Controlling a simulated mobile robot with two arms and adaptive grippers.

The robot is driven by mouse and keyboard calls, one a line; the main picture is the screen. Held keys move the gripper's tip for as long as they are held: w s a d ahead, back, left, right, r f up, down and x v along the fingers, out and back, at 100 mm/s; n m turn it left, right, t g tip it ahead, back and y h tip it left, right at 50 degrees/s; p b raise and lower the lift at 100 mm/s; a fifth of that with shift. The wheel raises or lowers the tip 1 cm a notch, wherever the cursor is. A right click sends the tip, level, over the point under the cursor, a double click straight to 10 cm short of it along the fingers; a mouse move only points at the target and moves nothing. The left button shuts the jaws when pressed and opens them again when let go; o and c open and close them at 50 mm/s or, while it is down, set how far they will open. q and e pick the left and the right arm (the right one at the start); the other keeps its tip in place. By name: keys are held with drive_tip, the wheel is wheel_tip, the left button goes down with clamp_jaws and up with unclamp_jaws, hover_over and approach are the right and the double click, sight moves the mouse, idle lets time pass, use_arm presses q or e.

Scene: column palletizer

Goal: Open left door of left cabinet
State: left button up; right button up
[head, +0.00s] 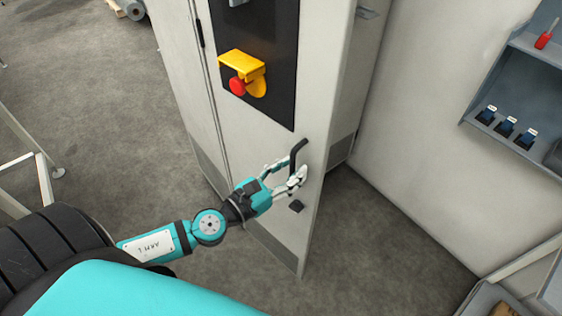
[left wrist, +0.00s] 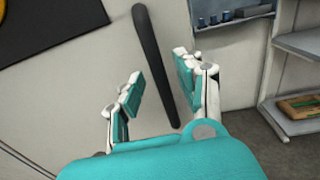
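The pale grey cabinet (head: 182,65) stands in the middle of the head view. Its front door (head: 265,130) carries a black panel with a red button and a yellow guard. A black bar handle (head: 297,155) sits near the door's right edge; it also shows in the left wrist view (left wrist: 150,50). My left gripper (head: 287,170) is at the handle's lower end. In the left wrist view its fingers (left wrist: 157,82) are apart, with the handle passing between them in the picture. I cannot tell whether they touch it. My right gripper is out of view.
A wall panel (head: 430,120) stands right of the cabinet. A grey shelf (head: 530,165) with small dark blue items and a red object (head: 545,38) is at the right. Grey floor (head: 90,110) is open at the left. A white frame (head: 25,150) stands at the left edge.

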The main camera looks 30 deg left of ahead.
use_arm(q)
drive_tip(key=v, duration=1.1)
